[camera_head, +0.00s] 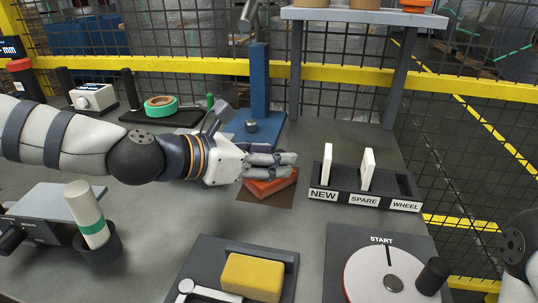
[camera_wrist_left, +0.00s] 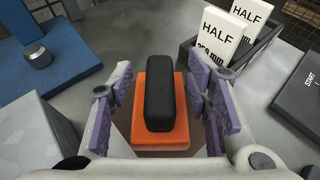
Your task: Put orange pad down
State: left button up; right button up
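The orange pad (camera_head: 268,187) lies on a brown square patch (camera_head: 262,199) on the grey bench. In the left wrist view the orange pad (camera_wrist_left: 160,136) has a black block-like handle (camera_wrist_left: 159,93) on top. My left gripper (camera_head: 290,160) is over the pad and hides part of it in the head view. In the left wrist view its purple-padded fingers (camera_wrist_left: 159,105) stand apart on either side of the handle, with visible gaps. My right gripper is not in view; only part of my right arm shows at the right edge.
A black rack (camera_head: 365,190) labelled NEW, SPARE, WHEEL holds two white plates right of the pad. A blue stand (camera_head: 260,85) rises behind it. A yellow block (camera_head: 252,277) on a dark board and a START dial (camera_head: 390,275) are in front. A white-and-green cylinder (camera_head: 86,214) stands left.

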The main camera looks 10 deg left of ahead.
pick_arm(q)
jog(key=v, duration=0.7)
jog(key=shift+r, duration=0.1)
jog(key=shift+s+a, duration=0.15)
dwell(0.3)
